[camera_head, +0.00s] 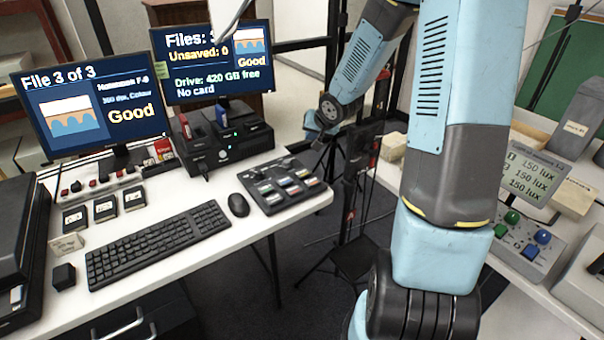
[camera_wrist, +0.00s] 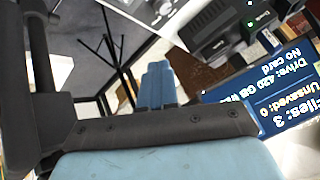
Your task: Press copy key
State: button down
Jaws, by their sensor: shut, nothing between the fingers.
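A black card unit (camera_head: 222,143) stands below the right monitor, with red and blue items on top and a small green light on its front. It also shows upside down at the upper right of the wrist view (camera_wrist: 215,30). I cannot tell which part is the copy key; no readable label shows. The right monitor (camera_head: 212,62) reads "Drive: 420 GB free, No card". My gripper (camera_wrist: 157,72) is shut and empty, its blue fingers together. In the head view my wrist is right of the unit, past the desk's right edge, apart from it.
The left monitor (camera_head: 92,103) reads "File 3 of 3". A control box with coloured buttons (camera_head: 527,243) is on the right bench.

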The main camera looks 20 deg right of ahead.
aim_at(305, 174)
jog(key=shift+w+a+f+m+y, duration=0.2)
jog(key=shift+w+f+y, duration=0.15)
jog(key=shift+f, duration=0.3)
jog(key=shift+w+a+f+m+y, duration=0.1)
jog(key=shift+w+a+f+y, duration=0.2)
jog(key=shift+f, duration=0.4)
jog(key=shift+w+a+f+m+y, duration=0.15)
jog(key=shift+w+f+y, duration=0.25)
jog(key=shift+f, duration=0.25)
jog(key=shift+f, duration=4.4)
jog(key=shift+f, duration=0.1)
jog(key=shift+f, duration=0.25)
jog(key=shift+f, duration=0.45)
jog(key=shift+s+r, duration=0.1)
jog(key=shift+r, duration=0.8)
